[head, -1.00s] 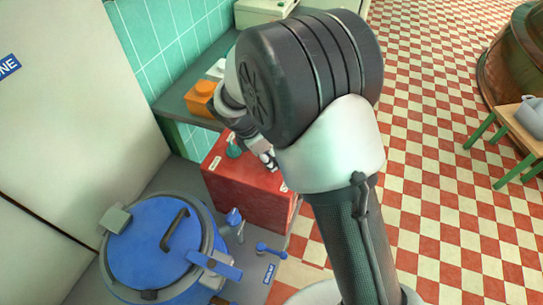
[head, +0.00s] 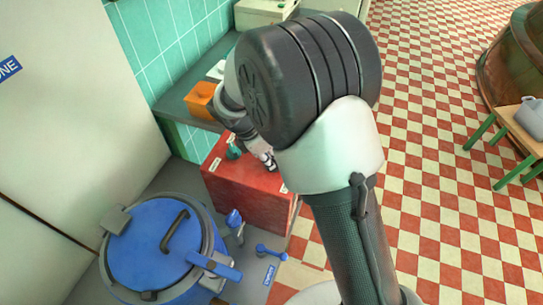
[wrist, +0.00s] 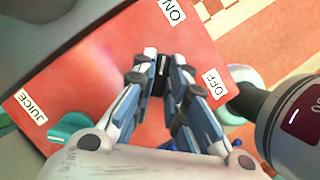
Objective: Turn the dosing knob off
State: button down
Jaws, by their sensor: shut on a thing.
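A red box (head: 250,198) stands beside the blue vessel in the head view, and its top fills much of the wrist view. A small dark knob (wrist: 160,76) on that top lies between my fingertips, mostly hidden by them. My gripper (wrist: 161,70) is shut on it; in the head view the gripper (head: 267,160) shows over the box top, partly behind my arm. An ON label (wrist: 173,11) lies beyond the knob and an OFF label (wrist: 214,82) to its right. I cannot tell which way the knob points.
A teal knob (wrist: 75,130) sits near a JUICE label (wrist: 31,106) on the same box top. A blue lidded vessel (head: 145,250) stands left of the box. An orange object (head: 200,100) is on the counter behind. The checkered floor to the right is mostly open.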

jog(key=shift+r+m+p, duration=0.1)
jog(key=shift+m+p, duration=0.2)
jog(key=shift+p, duration=0.05)
jog(key=m+g+p, duration=0.1)
jog(key=m+p, duration=0.2)
jog(key=shift+w+r+h, duration=0.1)
jog(key=shift+h, duration=0.2)
jog(key=m+g+p, duration=0.2)
jog(key=m+p, duration=0.1)
jog(key=m, duration=0.1)
jog(key=shift+w, duration=0.15)
jog(key=m, duration=0.2)
jog(key=m+g+y+p, duration=0.1)
jog(key=m, duration=0.2)
jog(key=shift+w+g, duration=0.1)
jog(key=shift+g, duration=0.2)
jog(key=m, duration=0.2)
jog(key=m+g+y+p, duration=0.1)
jog(key=m, duration=0.2)
jog(key=shift+w+d+y, duration=0.1)
jog(key=shift+y, duration=0.2)
jog(key=shift+f, duration=0.2)
jog(key=c, duration=1.6)
grip_release()
